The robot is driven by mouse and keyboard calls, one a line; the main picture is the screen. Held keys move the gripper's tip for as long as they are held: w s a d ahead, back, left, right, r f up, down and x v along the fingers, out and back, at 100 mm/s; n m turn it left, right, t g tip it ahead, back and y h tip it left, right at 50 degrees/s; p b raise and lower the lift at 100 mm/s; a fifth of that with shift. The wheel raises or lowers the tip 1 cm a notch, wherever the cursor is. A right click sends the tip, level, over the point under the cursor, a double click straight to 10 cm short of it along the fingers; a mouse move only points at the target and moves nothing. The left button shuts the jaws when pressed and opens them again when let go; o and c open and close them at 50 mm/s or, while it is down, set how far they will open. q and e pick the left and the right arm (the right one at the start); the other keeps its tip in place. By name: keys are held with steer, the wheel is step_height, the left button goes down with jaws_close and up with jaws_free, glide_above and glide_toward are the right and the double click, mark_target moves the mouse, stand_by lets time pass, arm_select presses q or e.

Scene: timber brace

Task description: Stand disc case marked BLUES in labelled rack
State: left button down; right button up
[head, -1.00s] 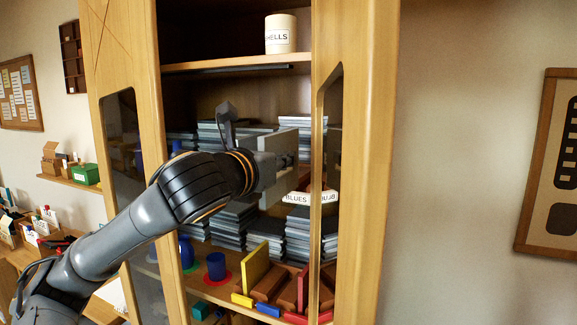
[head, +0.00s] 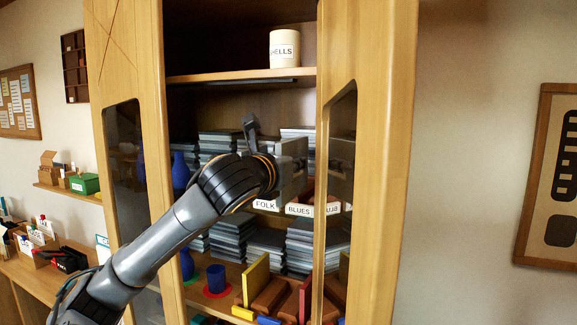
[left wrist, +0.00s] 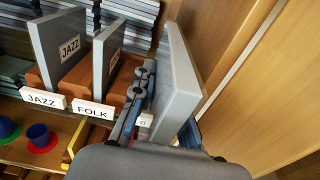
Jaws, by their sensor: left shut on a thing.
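My left gripper (head: 293,165) is inside the cabinet, shut on a grey disc case (left wrist: 178,85). The case is roughly upright, to the right of the cases marked JAZZ (left wrist: 66,48) and FOLK (left wrist: 113,58) in the left wrist view. Those two stand in the brown rack (left wrist: 78,80). The rack's front labels read JAZZ (left wrist: 42,98), FOLK (head: 265,204) and BLUES (head: 299,210). The gripper is above the BLUES label. The held case's lower edge and any marking are hidden, so I cannot tell whether it touches the rack. My right gripper is not in view.
Stacks of cases (head: 218,143) fill the shelf behind. A glazed door (head: 340,170) stands close on the right, reflecting the label. Below are a blue cup (head: 216,278) and coloured blocks (head: 256,280). A SHELLS jar (head: 284,49) stands on the upper shelf.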

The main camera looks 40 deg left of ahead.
arm_select(q)
steer(key=shift+x, duration=3.15)
steer(key=shift+w+a+f, duration=0.2)
steer(key=shift+w+f, duration=0.4)
steer(key=shift+w, duration=0.4)
steer(key=shift+w+a+f, duration=0.2)
steer(key=shift+w+f, duration=0.45)
steer(key=shift+w, duration=0.35)
steer(key=shift+w+a+f, duration=0.2)
steer(key=shift+w+f, duration=0.4)
steer(key=shift+w, duration=0.4)
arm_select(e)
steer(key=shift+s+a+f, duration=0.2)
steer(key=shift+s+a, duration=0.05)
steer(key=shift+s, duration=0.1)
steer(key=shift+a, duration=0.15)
arm_select(q)
steer(key=c, duration=1.3)
jaws_free()
steer(key=shift+o, duration=0.2)
